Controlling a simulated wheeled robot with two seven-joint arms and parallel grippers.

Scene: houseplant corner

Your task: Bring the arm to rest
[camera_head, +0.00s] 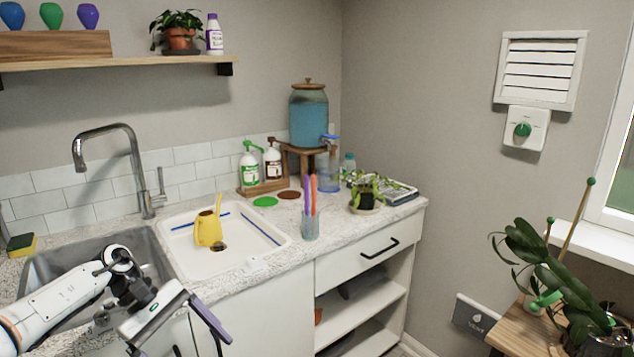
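My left arm comes in from the lower left, over the front of the sink. Its gripper (182,342) is at the bottom of the view, in front of the counter edge. Its two dark fingers stand well apart, with nothing seen between them; the lower finger is partly cut off by the picture edge. My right arm and gripper are not in view.
A steel sink (40,268) with a tall faucet (128,135) lies beside my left arm. A yellow watering can (208,228) stands in the white basin (262,228). A cup with pens (310,226) stands right of it. A leafy plant (545,262) is at the lower right.

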